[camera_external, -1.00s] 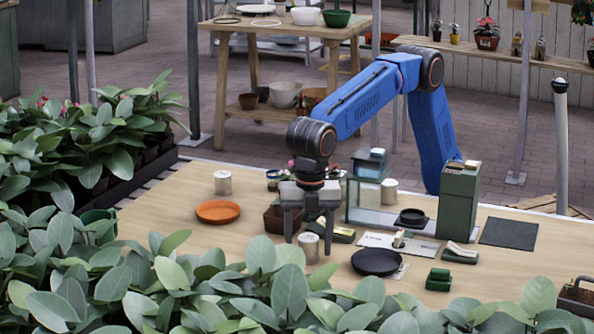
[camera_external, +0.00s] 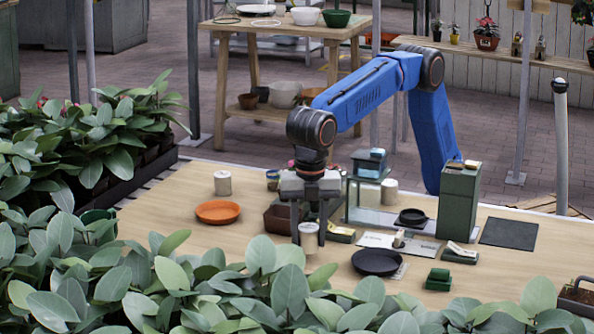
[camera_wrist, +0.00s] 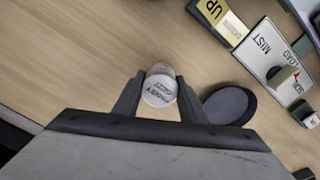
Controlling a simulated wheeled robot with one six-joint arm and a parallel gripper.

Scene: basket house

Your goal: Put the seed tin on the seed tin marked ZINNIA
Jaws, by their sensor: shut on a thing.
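My gripper (camera_external: 309,230) is shut on a pale cylindrical seed tin (camera_external: 309,240), held upright just above or at the table near its front. In the wrist view the tin (camera_wrist: 159,91) sits between the two fingers of my gripper (camera_wrist: 160,98); its label print is too small to read surely. Another pale tin (camera_external: 222,184) stands on the table at the left, behind the orange saucer. A further pale tin (camera_external: 389,192) stands behind the glass case. No ZINNIA marking is legible on any tin.
An orange saucer (camera_external: 217,212), a brown pot (camera_external: 278,220) and a black saucer (camera_external: 376,262) lie around my gripper. A glass case (camera_external: 366,200) and a tall green box (camera_external: 460,205) stand to the right. Leafy plants (camera_external: 200,290) screen the front edge. The table's left part is fairly clear.

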